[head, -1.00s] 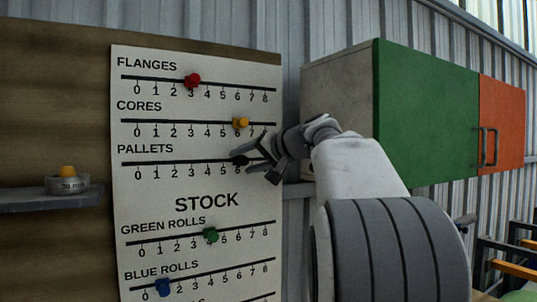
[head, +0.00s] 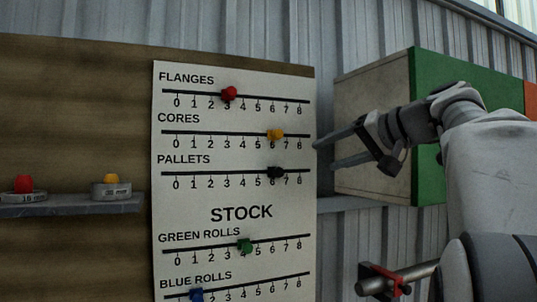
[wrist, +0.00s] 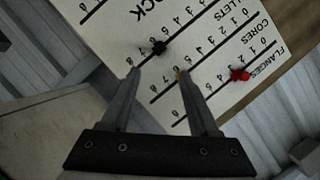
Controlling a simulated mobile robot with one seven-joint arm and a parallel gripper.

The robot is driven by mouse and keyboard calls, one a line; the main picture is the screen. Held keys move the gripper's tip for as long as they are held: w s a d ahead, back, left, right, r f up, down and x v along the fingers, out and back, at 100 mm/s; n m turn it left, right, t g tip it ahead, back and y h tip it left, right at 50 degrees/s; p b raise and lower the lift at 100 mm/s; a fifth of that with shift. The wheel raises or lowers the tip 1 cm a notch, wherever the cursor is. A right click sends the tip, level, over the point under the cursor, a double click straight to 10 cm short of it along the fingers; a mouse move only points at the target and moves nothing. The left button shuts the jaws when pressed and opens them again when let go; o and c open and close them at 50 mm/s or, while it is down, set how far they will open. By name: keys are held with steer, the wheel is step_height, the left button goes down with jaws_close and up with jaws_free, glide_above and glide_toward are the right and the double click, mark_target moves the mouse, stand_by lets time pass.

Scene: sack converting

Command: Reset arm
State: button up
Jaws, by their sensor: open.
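My gripper (head: 324,154) is open and empty. In the head view it is at the right edge of the white stock board (head: 215,213), level with the cores and pallets rows, its fingers pointing left. In the wrist view my gripper (wrist: 158,72) shows its two fingers apart, with the board seen upside down beyond them. On the board, the black slider (head: 275,172) is near 6 on pallets, the yellow slider (head: 275,135) near 6 on cores and the red slider (head: 229,93) near 3 on flanges. None is between my fingers.
A green slider (head: 245,246) and a blue slider (head: 197,295) sit lower on the board. A grey shelf (head: 75,209) with small round pieces is at the left. A green-fronted cabinet (head: 428,110) stands behind my arm. A metal bar with a red bracket (head: 372,283) is below.

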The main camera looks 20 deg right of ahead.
stand_by(0.3)
steer(key=a+f+n+g, duration=0.3)
steer(key=a+f+g, duration=0.1)
steer(key=a+f, duration=1.15)
steer(key=s+a+f+n+g+h, duration=0.1)
steer(key=s+a+f+g+h, duration=0.1)
steer(key=s+f, duration=0.7)
steer(key=s+a+f+n+g+h, duration=0.2)
steer(key=s+a+f, duration=0.1)
steer(key=s+f, duration=0.7)
step_height(320, 180, down, 4)
steer(key=shift+s+a+r+g, duration=0.15)
steer(key=shift+r+g, duration=0.05)
steer(key=shift+g, duration=0.1)
steer(key=shift+c, duration=0.9)
